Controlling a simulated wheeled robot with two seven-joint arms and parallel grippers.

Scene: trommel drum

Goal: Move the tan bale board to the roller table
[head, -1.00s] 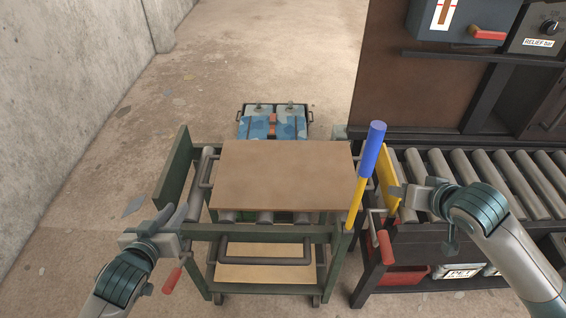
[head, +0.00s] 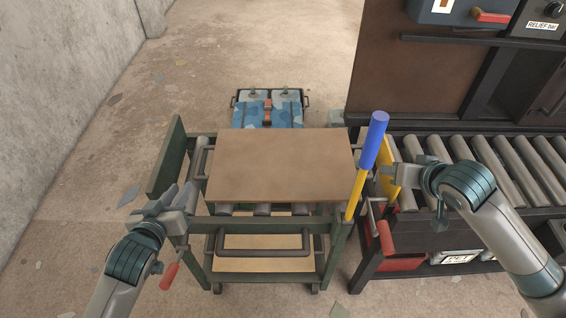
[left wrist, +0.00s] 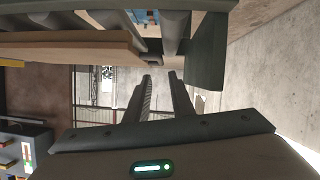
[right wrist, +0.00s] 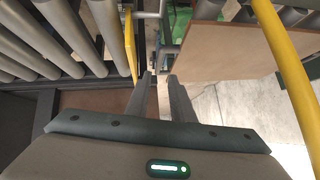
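The tan bale board (head: 282,165) lies flat across the top of a dark green cart (head: 340,240) with rollers. The roller table (head: 500,160) stands to the right, beyond a yellow plate (head: 388,165). My left gripper (head: 165,203) is open and empty at the cart's front left corner, left of the board and apart from it. The board's edge shows in the left wrist view (left wrist: 80,48). My right gripper (head: 408,176) is open and empty beside the yellow plate, right of the board. The board also shows in the right wrist view (right wrist: 225,45).
A blue-topped yellow lever (head: 367,165) stands upright between cart and roller table. Red handles hang at the cart's left (head: 170,276) and at the roller table's near corner (head: 386,238). A blue patterned crate (head: 268,108) is on the floor behind the cart. A concrete wall (head: 50,80) is at left.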

